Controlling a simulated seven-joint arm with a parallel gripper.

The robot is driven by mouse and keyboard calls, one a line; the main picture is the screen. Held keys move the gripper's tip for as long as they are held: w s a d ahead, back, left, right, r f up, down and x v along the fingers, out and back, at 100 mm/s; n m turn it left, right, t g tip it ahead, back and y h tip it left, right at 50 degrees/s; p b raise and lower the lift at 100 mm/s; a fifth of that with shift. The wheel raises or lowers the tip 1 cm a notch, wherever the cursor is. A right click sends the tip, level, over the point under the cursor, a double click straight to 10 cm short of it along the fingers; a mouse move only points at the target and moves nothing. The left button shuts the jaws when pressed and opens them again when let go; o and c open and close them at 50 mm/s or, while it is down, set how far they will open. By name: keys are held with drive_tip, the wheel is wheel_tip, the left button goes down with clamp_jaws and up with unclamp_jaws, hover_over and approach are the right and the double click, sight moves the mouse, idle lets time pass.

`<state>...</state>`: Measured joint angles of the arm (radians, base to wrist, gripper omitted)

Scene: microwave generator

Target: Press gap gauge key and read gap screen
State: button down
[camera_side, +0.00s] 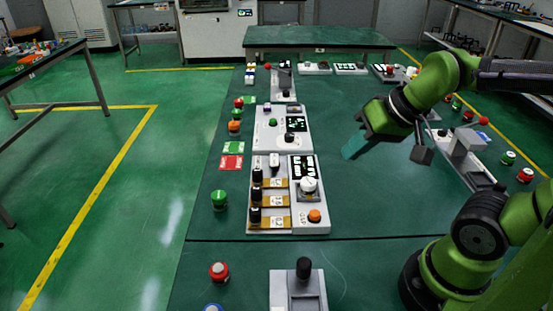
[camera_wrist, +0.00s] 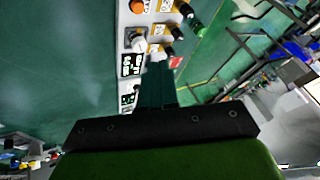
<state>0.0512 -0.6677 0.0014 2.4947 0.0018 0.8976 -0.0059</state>
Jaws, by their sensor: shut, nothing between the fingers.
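My gripper (camera_side: 354,147) has teal fingers, shut and empty, in the air above the green table, right of the panels. In the wrist view its fingers (camera_wrist: 158,77) cover part of the panel row. The near white panel (camera_side: 300,221) has black knobs, yellow labels, a white knob (camera_side: 309,185), an orange button (camera_side: 314,216) and a lit screen (camera_side: 301,167). The panel behind it (camera_side: 265,140) has a green button (camera_side: 273,122), a black knob (camera_side: 289,138) and a small lit screen (camera_side: 296,124). I cannot tell which key or screen is the gap gauge's; the text is unreadable.
Green (camera_side: 219,200) and red (camera_side: 219,271) buttons stand left of the panels. A grey fixture (camera_side: 465,155) stands at right. A white device with a black knob (camera_side: 304,268) is at the front. The table (camera_side: 370,205) between panels and my arm is clear.

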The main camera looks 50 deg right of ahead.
drive_tip(key=shift+s+a+r+n+t, duration=0.2)
drive_tip(key=shift+a+r, duration=0.1)
drive_tip(key=shift+r, duration=0.15)
drive_tip(key=shift+s+a+r+n+t, duration=0.1)
drive_tip(key=shift+s+a+r+t, duration=0.1)
drive_tip(key=shift+a+r, duration=0.15)
